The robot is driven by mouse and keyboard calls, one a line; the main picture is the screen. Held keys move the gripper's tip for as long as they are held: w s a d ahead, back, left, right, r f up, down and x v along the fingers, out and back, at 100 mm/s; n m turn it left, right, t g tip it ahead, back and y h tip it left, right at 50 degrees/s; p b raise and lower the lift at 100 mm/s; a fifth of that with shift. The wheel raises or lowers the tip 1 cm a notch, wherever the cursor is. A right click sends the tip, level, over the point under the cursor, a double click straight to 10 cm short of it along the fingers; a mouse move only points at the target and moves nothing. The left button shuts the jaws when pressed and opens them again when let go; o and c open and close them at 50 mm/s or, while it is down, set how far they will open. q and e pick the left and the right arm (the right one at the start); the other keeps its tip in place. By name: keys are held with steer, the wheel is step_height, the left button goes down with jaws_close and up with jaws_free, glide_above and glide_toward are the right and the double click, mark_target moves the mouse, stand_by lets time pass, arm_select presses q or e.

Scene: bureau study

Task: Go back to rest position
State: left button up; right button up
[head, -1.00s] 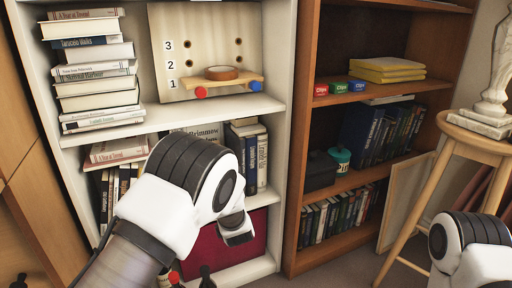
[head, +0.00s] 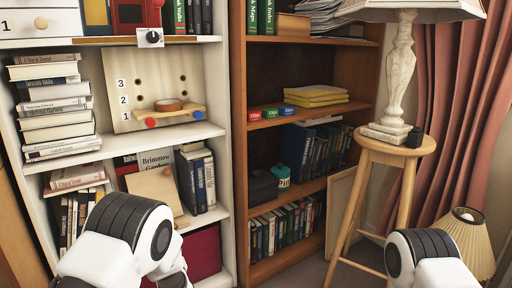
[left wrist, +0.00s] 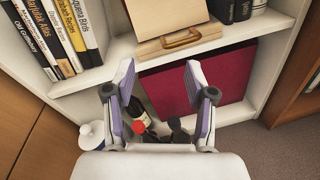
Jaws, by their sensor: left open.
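My left gripper (left wrist: 160,100) shows in the left wrist view with its two fingers wide apart and nothing between them. It is in front of the lower part of the white shelf (left wrist: 235,112), facing a dark red panel (left wrist: 205,85) in the bottom compartment. In the head view my left arm comes up at the lower left in front of the white shelf (head: 228,150), and its gripper is hidden below. My right arm shows at the lower right, and its gripper is out of the frame.
A wooden case (left wrist: 180,38) with a handle stands on the shelf above the red panel. A dark bottle (left wrist: 138,112) stands below. A brown bookcase (head: 238,120) is right of the white shelf. A round stool (head: 395,150) bears a lamp (head: 400,75).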

arm_select(q)
steer(key=s+a+f+m+g+h+p, duration=0.1)
steer(key=s+a+f+m+g+h, duration=0.15)
steer(key=s+f+m, duration=0.5)
steer(key=s+a+f+m+g+h, duration=0.1)
steer(key=s+a+f+m+g, duration=0.2)
steer(key=s+f, duration=0.85)
steer(key=s+d+f+m+g+h, duration=0.1)
steer(key=s+d+m+g+h, duration=0.15)
steer(key=s+m, duration=0.65)
steer(key=s+d+f+m+g+h, duration=0.15)
steer(key=s+m+g, duration=0.25)
steer(key=s+m, duration=0.5)
steer(key=s+d+f+m+g+h, duration=0.1)
steer(key=s+d+m+g, duration=0.2)
steer(key=s+m, duration=0.6)
step_height(320, 180, up, 38)
steer(key=p, duration=3.8)
steer(key=shift+w+a+p, duration=0.15)
steer(key=shift+w+p, duration=0.15)
steer(key=shift+w, duration=0.05)
steer(key=shift+r+y, duration=0.15)
steer(key=shift+y, duration=0.1)
